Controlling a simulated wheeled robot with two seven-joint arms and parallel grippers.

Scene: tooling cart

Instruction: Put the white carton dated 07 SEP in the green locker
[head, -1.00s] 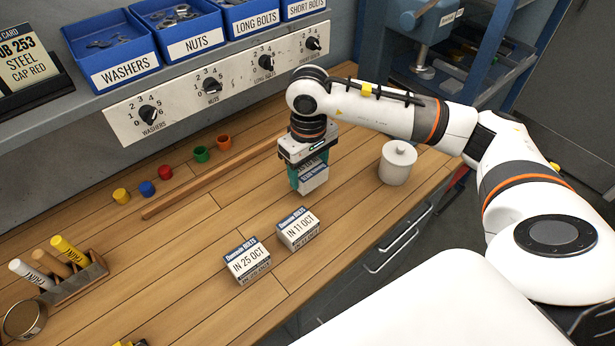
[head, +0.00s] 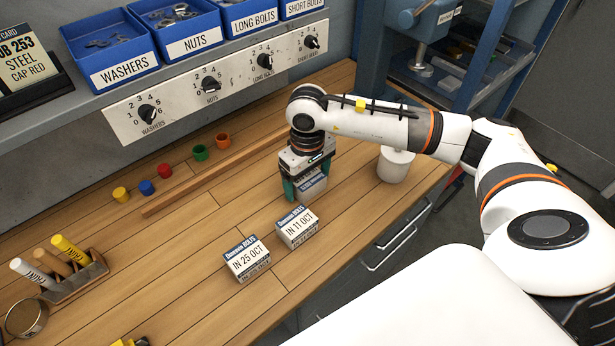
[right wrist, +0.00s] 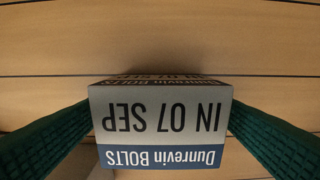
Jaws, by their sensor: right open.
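The white carton dated 07 SEP (right wrist: 160,115) has a blue band reading Dunrevin BOLTS and shows upside down in the right wrist view. In the head view the carton (head: 313,187) is partly hidden under my right gripper (head: 307,181). My right gripper is open, with its green fingers on either side of the carton, close to its sides. Two similar cartons, IN 11 OCT (head: 298,229) and IN 25 OCT (head: 248,262), sit nearer on the wooden bench. No green locker shows. My left gripper is out of view.
A white lidded jar (head: 394,166) stands right of the gripper, partly behind my arm. A wooden strip (head: 205,186) and several small coloured cups lie left. A marker rack (head: 78,283) is at lower left. Blue bins (head: 112,50) line the shelf.

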